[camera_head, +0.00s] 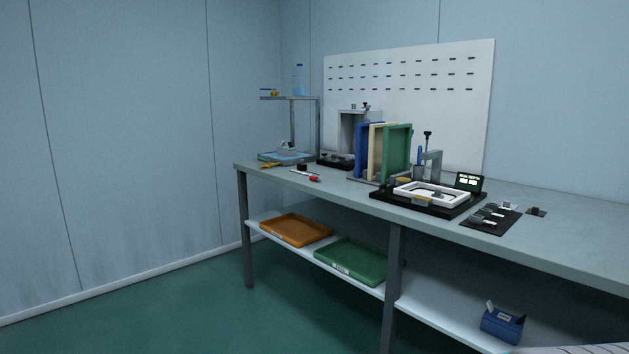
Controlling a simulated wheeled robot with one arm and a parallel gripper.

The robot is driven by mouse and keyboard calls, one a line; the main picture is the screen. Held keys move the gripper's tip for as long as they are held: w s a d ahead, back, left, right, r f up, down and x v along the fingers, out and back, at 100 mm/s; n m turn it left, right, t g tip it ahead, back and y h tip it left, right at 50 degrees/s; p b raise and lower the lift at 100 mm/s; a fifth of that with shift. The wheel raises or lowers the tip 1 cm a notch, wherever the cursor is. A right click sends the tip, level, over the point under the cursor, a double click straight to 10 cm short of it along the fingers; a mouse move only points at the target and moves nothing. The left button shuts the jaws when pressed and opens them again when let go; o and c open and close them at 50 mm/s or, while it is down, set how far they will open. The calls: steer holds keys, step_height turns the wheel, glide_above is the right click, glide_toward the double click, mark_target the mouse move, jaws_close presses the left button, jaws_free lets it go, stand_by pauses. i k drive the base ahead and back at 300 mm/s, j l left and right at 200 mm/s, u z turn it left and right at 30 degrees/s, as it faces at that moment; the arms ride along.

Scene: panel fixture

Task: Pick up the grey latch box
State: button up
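Several small grey and black pieces (487,220) lie on a dark mat (482,226) near the front edge of the workbench, right of centre. They look like latch parts, but they are too small to tell whether one is the grey latch box. One more small dark grey piece (536,212) lies apart, to the right of the mat. My gripper is not in view.
The grey workbench (570,223) holds a black fixture (380,197) with a white frame (432,194), and upright blue, cream and green frames (396,153). An orange tray (296,230), a green tray (352,260) and a blue box (503,325) sit on the lower shelf. The floor at left is clear.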

mark_target(284, 151)
steer(key=i+j+z, duration=0.15)
steer(key=z, duration=0.25)
steer(key=i+j+z, duration=0.2)
steer(key=z, duration=0.15)
steer(key=i+j+z, duration=0.1)
steer(key=j, duration=0.3)
steer(key=i+j+z, duration=0.1)
steer(key=i+j, duration=0.15)
steer(key=j, duration=0.15)
steer(key=i+j+z, duration=0.1)
steer(key=j, duration=0.3)
steer(key=i+j, duration=0.15)
steer(key=j, duration=0.25)
steer(key=i+j+z, duration=0.15)
steer(key=j, duration=0.3)
steer(key=i+j+z, duration=0.1)
steer(key=j, duration=0.3)
